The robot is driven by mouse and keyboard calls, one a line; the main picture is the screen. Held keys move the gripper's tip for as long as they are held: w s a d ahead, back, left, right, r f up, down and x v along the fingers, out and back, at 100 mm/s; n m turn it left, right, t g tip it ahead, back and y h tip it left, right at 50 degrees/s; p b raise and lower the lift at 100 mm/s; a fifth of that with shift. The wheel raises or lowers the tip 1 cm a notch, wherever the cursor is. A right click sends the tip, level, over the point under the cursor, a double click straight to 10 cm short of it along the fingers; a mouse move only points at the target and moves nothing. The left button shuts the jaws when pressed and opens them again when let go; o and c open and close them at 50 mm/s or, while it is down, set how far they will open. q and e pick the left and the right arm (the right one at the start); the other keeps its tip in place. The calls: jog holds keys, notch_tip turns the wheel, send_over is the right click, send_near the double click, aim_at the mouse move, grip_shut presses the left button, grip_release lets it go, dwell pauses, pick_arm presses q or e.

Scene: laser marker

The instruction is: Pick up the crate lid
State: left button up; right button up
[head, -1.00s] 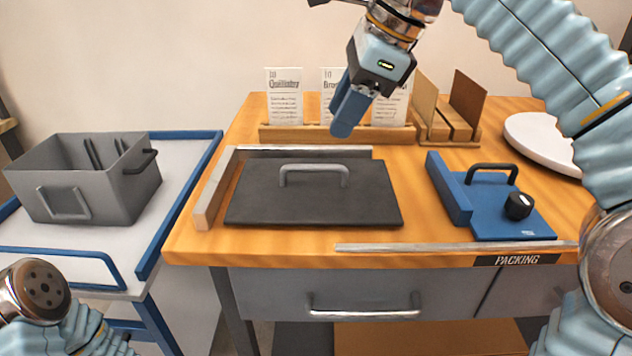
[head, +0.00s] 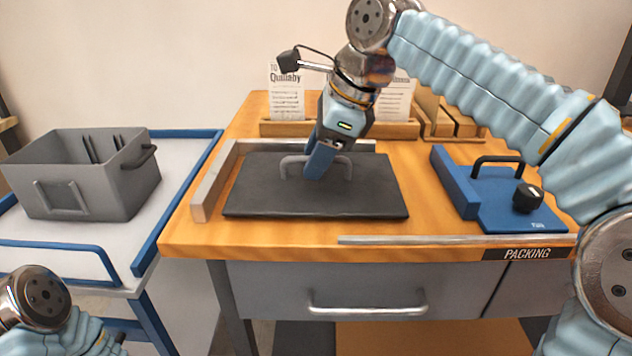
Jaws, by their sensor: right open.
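The crate lid (head: 270,198) is a dark grey flat plate with a lighter grey bar handle (head: 296,163) on top. It lies flat on the wooden packing table. My right gripper (head: 318,165) is open, with its blue fingers pointing down at the handle and hiding part of it. I cannot tell whether the fingers touch the handle. My left gripper is out of view; only part of my left arm shows at the lower left.
A grey open crate (head: 85,178) stands on a blue-edged cart (head: 160,235) at left. A blue fixture (head: 500,195) with a black handle stands at right. Cards (head: 287,95) stand in a wooden rack behind.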

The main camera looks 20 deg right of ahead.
jog(key=shift+f, duration=0.25)
dwell(0.5)
grip_shut()
